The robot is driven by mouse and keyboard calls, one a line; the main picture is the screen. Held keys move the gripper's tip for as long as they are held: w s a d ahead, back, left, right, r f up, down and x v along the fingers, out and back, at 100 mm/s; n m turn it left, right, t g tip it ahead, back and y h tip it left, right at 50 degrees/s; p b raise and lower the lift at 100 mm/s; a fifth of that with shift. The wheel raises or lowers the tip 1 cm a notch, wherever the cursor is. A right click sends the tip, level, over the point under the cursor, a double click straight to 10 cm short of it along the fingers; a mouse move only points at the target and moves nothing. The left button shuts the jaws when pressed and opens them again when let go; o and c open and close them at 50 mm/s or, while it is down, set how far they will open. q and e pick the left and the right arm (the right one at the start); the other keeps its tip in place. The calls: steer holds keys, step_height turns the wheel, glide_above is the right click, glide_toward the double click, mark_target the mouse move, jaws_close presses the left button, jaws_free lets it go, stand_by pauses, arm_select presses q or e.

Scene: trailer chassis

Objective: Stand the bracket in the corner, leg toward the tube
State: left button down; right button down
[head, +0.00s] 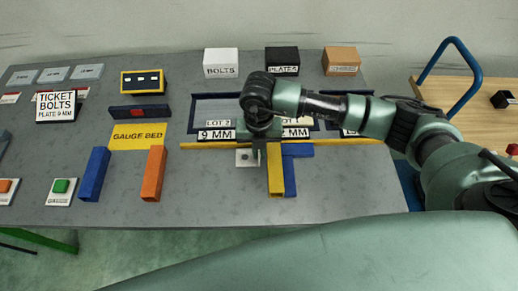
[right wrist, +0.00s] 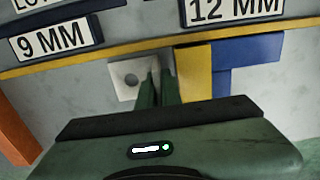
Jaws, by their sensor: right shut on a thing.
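The bracket (head: 244,158) is a small pale grey piece with a dark hole in its flat face. It shows just left of my right gripper (head: 260,156), whose fingers are shut at its right edge. In the right wrist view the bracket (right wrist: 127,80) lies left of the fingertips (right wrist: 156,80), which hide part of it. A short yellow tube (head: 275,178) lies just right of the gripper, running toward the front from the long yellow rail (head: 200,145). Bracket and gripper are in the corner area between rail and tube. Whether the bracket touches either, I cannot tell.
A blue piece (head: 290,170) lies against the yellow tube's right side. A blue bar (head: 95,172) and an orange bar (head: 154,172) lie to the left, near the yellow gauge bed (head: 138,135). Labelled bins stand behind the rail. The table front is clear.

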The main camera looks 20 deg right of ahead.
steer(key=shift+f, duration=0.2)
steer(key=shift+f, duration=0.2)
steer(key=c, duration=1.9)
jaws_free()
steer(key=shift+r, duration=0.2)
step_height(320, 180, up, 12)
steer(key=b, duration=0.2)
steer(key=shift+b, duration=0.3)
